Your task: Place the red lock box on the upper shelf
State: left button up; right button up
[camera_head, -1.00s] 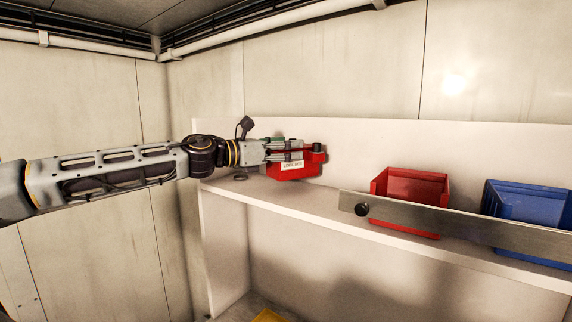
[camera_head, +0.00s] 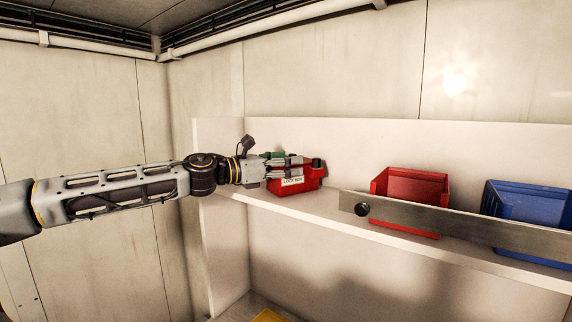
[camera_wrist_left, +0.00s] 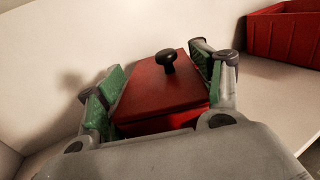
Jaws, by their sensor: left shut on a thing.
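My left gripper (camera_head: 292,166) reaches in from the left and is shut on the lock box. In the left wrist view, the lock box (camera_wrist_left: 162,98) sits between the green-padded fingers of my left gripper (camera_wrist_left: 160,92). My right gripper is not in view.
A red bin (camera_head: 412,186) and a blue bin (camera_head: 525,203) stand on the shelf to the right. A metal rail (camera_head: 460,222) with a black knob runs along the shelf front before them. Shelf space between the lock box and the red bin is clear. A wall is behind.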

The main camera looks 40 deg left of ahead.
pick_arm(q)
jog(key=o, duration=1.6)
jog(key=shift+s, duration=0.15)
jog(key=shift+b+v, duration=0.65)
jog(key=shift+v, duration=0.15)
jog(key=shift+b+v, duration=0.85)
jog(key=shift+v, duration=0.7)
jog(key=b+v, duration=0.3)
jog(key=v, duration=0.4)
